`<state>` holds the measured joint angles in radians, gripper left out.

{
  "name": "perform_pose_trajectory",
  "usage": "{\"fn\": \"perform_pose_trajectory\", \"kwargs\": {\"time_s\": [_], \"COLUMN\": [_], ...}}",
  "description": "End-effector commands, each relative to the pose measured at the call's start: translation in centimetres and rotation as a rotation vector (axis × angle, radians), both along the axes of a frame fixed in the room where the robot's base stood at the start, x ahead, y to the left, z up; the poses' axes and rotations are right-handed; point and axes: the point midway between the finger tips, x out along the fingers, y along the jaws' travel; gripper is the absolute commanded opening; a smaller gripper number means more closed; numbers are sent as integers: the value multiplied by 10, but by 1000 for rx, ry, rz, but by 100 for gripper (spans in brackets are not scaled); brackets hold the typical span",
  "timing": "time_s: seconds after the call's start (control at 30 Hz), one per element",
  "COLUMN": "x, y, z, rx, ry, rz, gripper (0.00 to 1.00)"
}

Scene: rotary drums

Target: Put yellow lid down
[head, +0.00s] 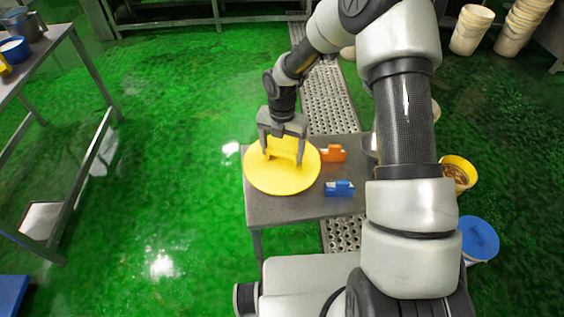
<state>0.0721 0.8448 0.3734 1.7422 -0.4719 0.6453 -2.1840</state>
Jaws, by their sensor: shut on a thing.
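The yellow lid (281,178) is a round disc with a raised handle bar across its middle. It shows in the head view over the left part of a small grey table (290,208), and its left edge reaches the table's left edge. My gripper (283,157) is above the lid, with its fingers at the two sides of the handle, shut on it. I cannot tell whether the lid touches the tabletop or is held just above it.
An orange object (333,153) and a blue object (339,188) lie on the table right of the lid. A yellow-rimmed bucket (458,172) and a blue-lidded bucket (479,239) stand on the floor at right. A metal table (38,55) is at far left. Green floor between is clear.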

Motion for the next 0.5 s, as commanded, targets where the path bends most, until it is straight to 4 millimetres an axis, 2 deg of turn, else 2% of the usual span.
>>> {"fn": "perform_pose_trajectory", "kwargs": {"time_s": [0.03, 0.27, 0.4, 0.5], "x": [0, 0, 0, 0], "y": [0, 0, 0, 1], "z": [-7, -26, -47, -52], "rx": [-1, -1, -1, 1], "ry": [1, 1, 1, 0], "rz": [0, 0, -1, -1], "gripper": [41, 41, 41, 41]}}
